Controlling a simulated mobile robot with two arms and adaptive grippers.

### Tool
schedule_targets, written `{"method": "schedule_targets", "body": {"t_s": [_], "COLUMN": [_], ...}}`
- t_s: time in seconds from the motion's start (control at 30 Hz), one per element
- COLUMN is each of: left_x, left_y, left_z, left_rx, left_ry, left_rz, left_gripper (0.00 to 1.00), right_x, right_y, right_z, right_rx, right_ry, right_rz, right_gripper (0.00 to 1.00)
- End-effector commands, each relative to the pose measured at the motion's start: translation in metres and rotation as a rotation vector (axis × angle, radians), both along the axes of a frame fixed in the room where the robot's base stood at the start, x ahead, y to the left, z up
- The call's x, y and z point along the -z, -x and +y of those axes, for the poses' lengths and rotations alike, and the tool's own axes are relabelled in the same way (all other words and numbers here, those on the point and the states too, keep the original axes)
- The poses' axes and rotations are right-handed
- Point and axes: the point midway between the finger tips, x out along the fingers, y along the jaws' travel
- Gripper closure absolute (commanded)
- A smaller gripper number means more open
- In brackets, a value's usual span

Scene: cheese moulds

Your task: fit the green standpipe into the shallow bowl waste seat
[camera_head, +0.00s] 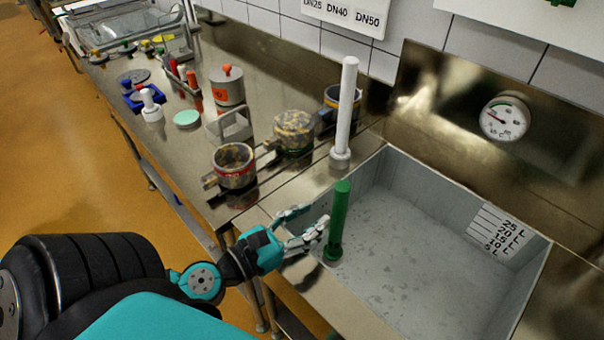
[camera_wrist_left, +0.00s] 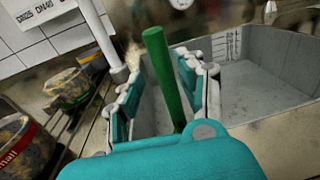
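The green standpipe (camera_head: 338,220) is upright with a slight tilt, at the left end of the grey basin (camera_head: 430,290). Its lower end has a wider collar; I cannot tell whether it rests on anything. My left gripper (camera_head: 307,226) is beside it on the left, fingers spread. In the left wrist view the green standpipe (camera_wrist_left: 162,70) shows between the two open fingers (camera_wrist_left: 160,100), with gaps on both sides. No waste seat can be made out in the basin. My right gripper is not in view.
A white standpipe (camera_head: 346,110) stands behind the basin's left corner. A dial gauge (camera_head: 505,118) is on the back panel. The basin's right part is clear.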

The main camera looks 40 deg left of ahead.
Motion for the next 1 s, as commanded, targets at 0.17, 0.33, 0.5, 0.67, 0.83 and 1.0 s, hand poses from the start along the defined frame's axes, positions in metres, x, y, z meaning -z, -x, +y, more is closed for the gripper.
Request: {"method": "schedule_targets", "body": {"t_s": [0.17,0.33,0.5,0.67,0.83,1.0], "left_x": [0.0010,-0.0013,-0.0015,-0.0013,-0.0012,-0.0012], "left_y": [0.0121,0.0142,0.0140,0.0139,0.0139,0.0138], "left_z": [0.0023,0.0028,0.0028,0.0029,0.0029,0.0029], "left_rx": [0.001,0.002,0.001,0.001,0.001,0.001], "left_ry": [-0.001,-0.002,-0.002,-0.002,-0.001,-0.001], "left_rz": [0.003,0.000,0.000,0.001,0.001,0.001], "left_gripper": [0.61,0.61,0.61,0.61,0.61,0.61], "right_x": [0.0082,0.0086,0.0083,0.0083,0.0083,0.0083], "right_y": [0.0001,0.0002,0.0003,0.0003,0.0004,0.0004], "right_z": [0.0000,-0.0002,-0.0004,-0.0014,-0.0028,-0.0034], "right_rx": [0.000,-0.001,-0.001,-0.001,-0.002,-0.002], "right_ry": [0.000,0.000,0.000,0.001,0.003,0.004], "right_rz": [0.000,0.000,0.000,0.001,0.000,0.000], "right_gripper": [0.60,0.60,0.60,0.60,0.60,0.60]}}
